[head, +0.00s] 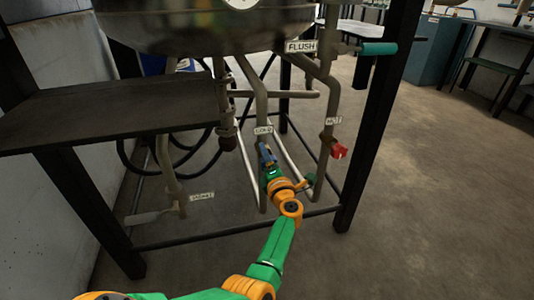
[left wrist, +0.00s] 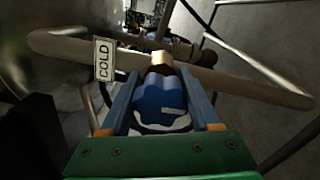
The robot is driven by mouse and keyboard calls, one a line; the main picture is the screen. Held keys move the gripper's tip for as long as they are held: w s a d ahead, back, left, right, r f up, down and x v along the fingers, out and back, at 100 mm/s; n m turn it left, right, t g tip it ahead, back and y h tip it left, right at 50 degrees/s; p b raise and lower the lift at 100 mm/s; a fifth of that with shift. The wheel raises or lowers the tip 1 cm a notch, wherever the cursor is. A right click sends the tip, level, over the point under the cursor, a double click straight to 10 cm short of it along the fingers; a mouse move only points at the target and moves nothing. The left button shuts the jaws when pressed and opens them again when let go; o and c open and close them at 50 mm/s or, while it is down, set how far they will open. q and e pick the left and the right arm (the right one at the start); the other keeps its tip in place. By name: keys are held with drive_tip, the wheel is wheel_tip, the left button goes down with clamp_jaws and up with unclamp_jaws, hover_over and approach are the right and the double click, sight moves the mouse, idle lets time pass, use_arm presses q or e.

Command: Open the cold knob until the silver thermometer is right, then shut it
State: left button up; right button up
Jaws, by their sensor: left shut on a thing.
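The cold knob (left wrist: 162,98) is blue with a small white mark, and sits on a brass stem on a pipe. The COLD label (left wrist: 103,59) hangs beside it and also shows in the head view (head: 263,130). My left gripper (head: 266,152) has reached in under the vessel to this pipe. In the left wrist view its two fingers (left wrist: 160,95) stand on either side of the knob and are shut on it. A pale dial (head: 240,3) is cut off at the top of the head view; its reading and rim cannot be made out. My right gripper is out of view.
A red knob (head: 340,151) with a HOT label (head: 334,120) is to the right. A teal handle (head: 378,48) is near the FLUSH label (head: 300,47). Dark frame legs and a shelf (head: 110,108) surround the pipes. Open floor (head: 445,190) lies to the right.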

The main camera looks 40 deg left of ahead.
use_arm(q)
drive_tip(key=shift+f+m, duration=0.1)
drive_tip(key=shift+m, duration=0.3)
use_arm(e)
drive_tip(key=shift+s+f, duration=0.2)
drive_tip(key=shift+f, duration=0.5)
use_arm(q)
drive_tip(key=o, duration=1.4)
drive_tip(key=shift+c, duration=0.2)
drive_tip(key=shift+d, duration=0.1)
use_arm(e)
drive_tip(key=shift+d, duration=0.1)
